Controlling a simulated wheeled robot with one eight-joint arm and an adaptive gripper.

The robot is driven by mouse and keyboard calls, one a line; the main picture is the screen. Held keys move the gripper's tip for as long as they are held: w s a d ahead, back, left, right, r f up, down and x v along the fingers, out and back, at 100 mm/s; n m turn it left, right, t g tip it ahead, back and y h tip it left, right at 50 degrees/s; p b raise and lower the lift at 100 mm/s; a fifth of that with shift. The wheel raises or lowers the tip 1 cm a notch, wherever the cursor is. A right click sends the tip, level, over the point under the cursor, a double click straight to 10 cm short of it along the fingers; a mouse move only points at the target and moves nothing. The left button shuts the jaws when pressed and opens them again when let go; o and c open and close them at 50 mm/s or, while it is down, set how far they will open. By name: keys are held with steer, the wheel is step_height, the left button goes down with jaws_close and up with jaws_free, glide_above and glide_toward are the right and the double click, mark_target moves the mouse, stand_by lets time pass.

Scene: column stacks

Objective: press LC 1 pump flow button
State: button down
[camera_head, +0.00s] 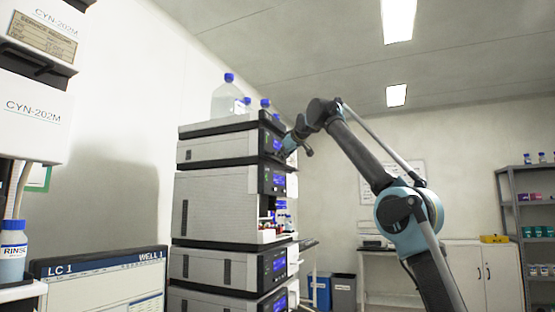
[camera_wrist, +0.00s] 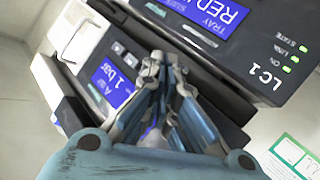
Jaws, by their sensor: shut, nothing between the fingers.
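The LC 1 stack (camera_head: 222,204) of grey modules stands in the middle of the head view. In the wrist view, which is turned upside down, a module carries an LC 1 label (camera_wrist: 264,75) and a blue display reading TRAY. Beside it, a second module has a blue display (camera_wrist: 110,84) reading about 1 bar, with small grey buttons (camera_wrist: 124,52) at its edge. Which of these is the flow button is not readable. My gripper (camera_wrist: 164,64) is shut and empty, its fingertips in front of this second module. In the head view my gripper (camera_head: 291,151) is beside the upper module's front.
Bottles with blue caps (camera_head: 229,97) stand on top of the stack. A monitor (camera_head: 98,285) marked LC 1 and WELL 1 is at lower left. Green lights (camera_wrist: 290,63) show beside the LC 1 label. A shelf (camera_head: 527,215) stands at far right.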

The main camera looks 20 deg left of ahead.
steer(key=shift+d, duration=0.45)
steer(key=shift+s+d, duration=0.15)
steer(key=shift+d, duration=1.1)
steer(key=shift+s+d, duration=0.1)
steer(key=shift+d, duration=1.15)
